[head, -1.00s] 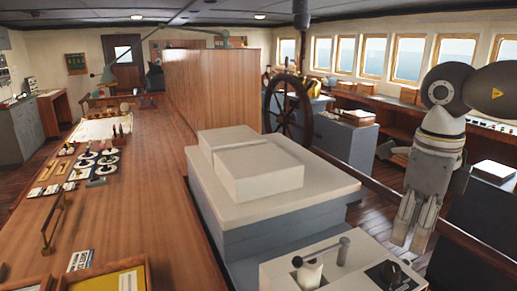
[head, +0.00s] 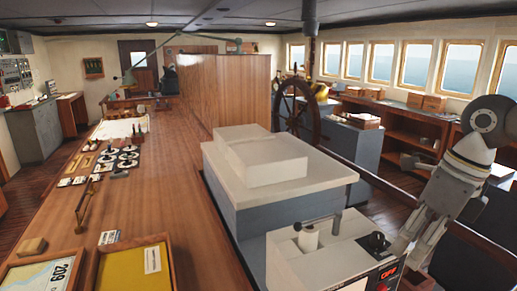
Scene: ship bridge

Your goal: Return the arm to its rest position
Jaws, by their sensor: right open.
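My right gripper (head: 408,252) is at the right of the head view, at the end of my right arm (head: 468,150). Its fingers point down and to the left, apart and with nothing seen between them. It shows beside the right edge of a white control box (head: 295,260) with a lever and a black knob; I cannot tell whether it touches the box. My left gripper is not in view.
A long wooden counter (head: 165,205) with small instruments and trays runs along the left. A grey console with a white top (head: 240,195) stands in the middle. A ship's wheel (head: 297,108) is behind it. Wooden shelves (head: 405,128) line the window wall.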

